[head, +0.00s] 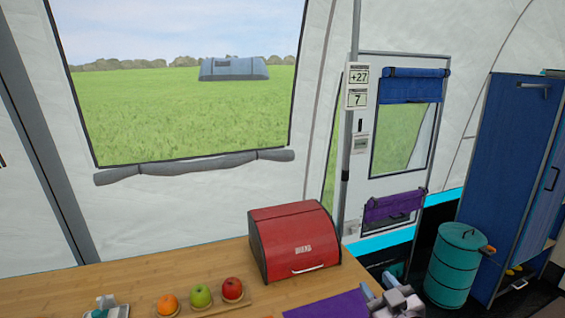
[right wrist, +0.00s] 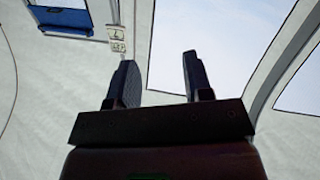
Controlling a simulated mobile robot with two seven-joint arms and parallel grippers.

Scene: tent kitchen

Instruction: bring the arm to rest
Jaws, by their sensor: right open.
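My right gripper (head: 397,299) shows at the bottom of the head view, by the right end of the wooden table (head: 205,262). In the right wrist view its two dark fingers (right wrist: 158,82) stand apart with nothing between them, pointing up toward the tent wall and window. My left gripper is in neither view.
A red bread box (head: 296,240) stands on the table. An orange (head: 167,303), a green apple (head: 200,295) and a red apple (head: 232,289) sit left of it. A purple mat (head: 330,305) lies near my right gripper. A teal bin (head: 455,265) and blue cabinet (head: 512,170) stand right.

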